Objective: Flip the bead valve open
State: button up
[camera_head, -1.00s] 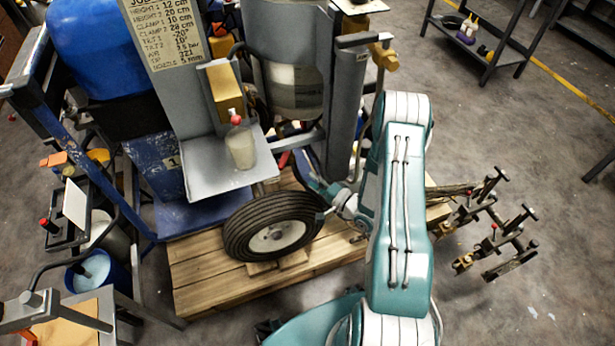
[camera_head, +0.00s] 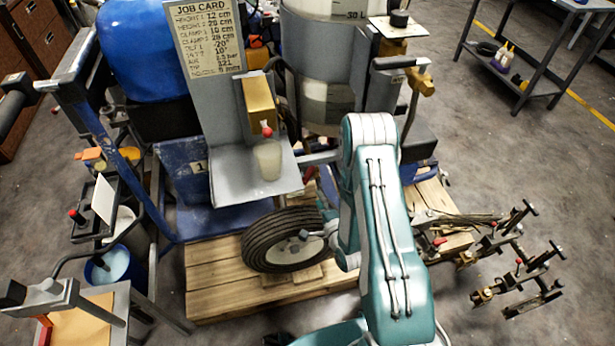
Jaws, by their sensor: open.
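My teal and white arm reaches down over the machine in the middle of the view. My gripper (camera_head: 312,236) is mostly hidden by the arm; a small grey tip shows in front of the black wheel (camera_head: 262,247). It is open, and I see nothing held in it. I cannot pick out the bead valve for certain. A pale tank (camera_head: 325,105) with a litre mark stands behind the arm. A grey bar with a brass fitting (camera_head: 426,82) is on the upright to its right. The area low behind my arm is hidden.
A bottle with a red top (camera_head: 267,160) stands on a grey shelf, below a job card (camera_head: 208,40). The machine is on a wooden pallet (camera_head: 225,285). Black and brass clamps (camera_head: 515,270) are at the right. The floor beyond is clear up to a dark rack (camera_head: 515,65).

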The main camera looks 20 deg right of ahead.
aim_at(307, 175)
jog(key=w, duration=0.3)
jog(key=w+a, duration=0.1)
jog(key=w, duration=0.5)
jog(key=shift+w+a, duration=0.2)
jog(key=shift+w, duration=0.15)
grip_shut()
